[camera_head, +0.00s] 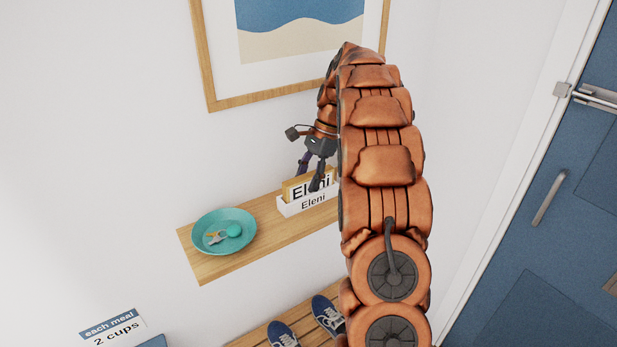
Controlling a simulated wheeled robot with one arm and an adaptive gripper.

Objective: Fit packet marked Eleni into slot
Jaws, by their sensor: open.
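The packet marked Eleni (294,190) is a tan, upright piece with a white label, partly hidden by a finger of my gripper. It stands at the white slot holder (292,209), which bears its own Eleni label. The packet's lower edge is hidden behind the holder's front, and how deep it sits I cannot tell. My gripper (309,178) is open, pointing down at the packet, one finger in front of it and the other behind its top edge. Whether the fingers touch it is unclear. My arm hides the holder's right end.
A wooden wall shelf (207,268) carries the holder and a teal bowl (205,240) with small items. A framed picture (206,85) hangs above. Blue shoes (283,335) stand on a slatted bench below. A blue door (530,260) is at right.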

